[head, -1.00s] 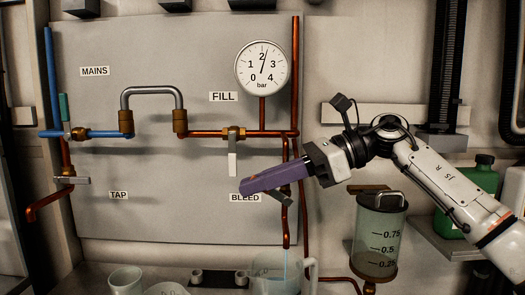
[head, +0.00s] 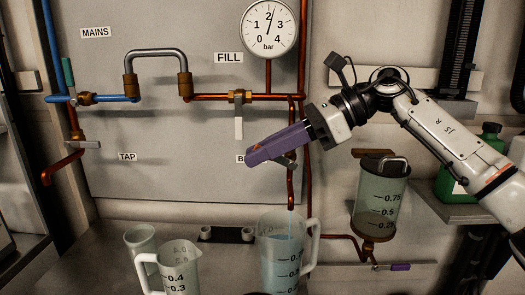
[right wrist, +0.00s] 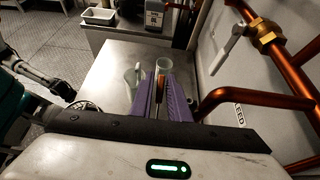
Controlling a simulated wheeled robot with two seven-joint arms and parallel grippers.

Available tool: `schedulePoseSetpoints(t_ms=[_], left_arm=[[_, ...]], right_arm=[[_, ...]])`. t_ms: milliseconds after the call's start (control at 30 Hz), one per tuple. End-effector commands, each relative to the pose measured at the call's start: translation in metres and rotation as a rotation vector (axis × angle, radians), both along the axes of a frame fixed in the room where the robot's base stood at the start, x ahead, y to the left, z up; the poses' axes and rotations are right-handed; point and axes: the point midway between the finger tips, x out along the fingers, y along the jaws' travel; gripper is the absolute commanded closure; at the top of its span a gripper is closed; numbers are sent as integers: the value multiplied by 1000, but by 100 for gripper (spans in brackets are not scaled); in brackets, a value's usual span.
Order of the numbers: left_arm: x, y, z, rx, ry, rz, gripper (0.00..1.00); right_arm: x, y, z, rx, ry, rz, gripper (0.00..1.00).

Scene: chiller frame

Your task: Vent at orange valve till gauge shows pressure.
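My right gripper (head: 250,156) reaches in from the right, its purple fingers over the BLEED label. An orange piece (right wrist: 157,91) shows between the fingers in the right wrist view, but I cannot tell whether they press on it. The dark bleed valve (head: 287,162) on the copper pipe is partly hidden behind the fingers. The round gauge (head: 269,29) has its needle just right of 2 bar. A measuring jug (head: 280,262) with bluish water stands under the bleed pipe's end.
The FILL valve's grey lever (head: 239,127) hangs down. A second jug (head: 178,270) and a cup (head: 140,240) stand left of the water jug. A clear graduated vessel (head: 381,205) is mounted at the right, near a green canister (head: 470,170).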

Motion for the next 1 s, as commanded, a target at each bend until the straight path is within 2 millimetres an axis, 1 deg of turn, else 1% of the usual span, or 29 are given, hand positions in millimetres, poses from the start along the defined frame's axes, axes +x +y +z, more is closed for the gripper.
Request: schedulePoseSetpoints(t_ms=[167, 400, 500, 600, 733, 967, 1000], left_arm=[[1, 0, 1, 0, -4, 0, 68], [1, 0, 1, 0, -4, -1, 68], [1, 0, 2, 0, -4, -1, 68], [1, 0, 2, 0, -4, 0, 68], [0, 0, 1, 0, -1, -1, 68], [-2, 0, -2, 3, 5, -2, 68], [-2, 0, -2, 3, 5, -2, 68]], right_arm=[[1, -19, 11, 1, -2, -4, 84], [1, -62, 34, 1, -1, -4, 84], [1, -75, 42, 1, -1, -3, 84], [0, -84, 46, 0, -2, -1, 84], [0, -90, 49, 0, 0, -1, 84], [0, -90, 49, 0, 0, 0, 84], [0, -90, 49, 0, 0, 0, 91]])
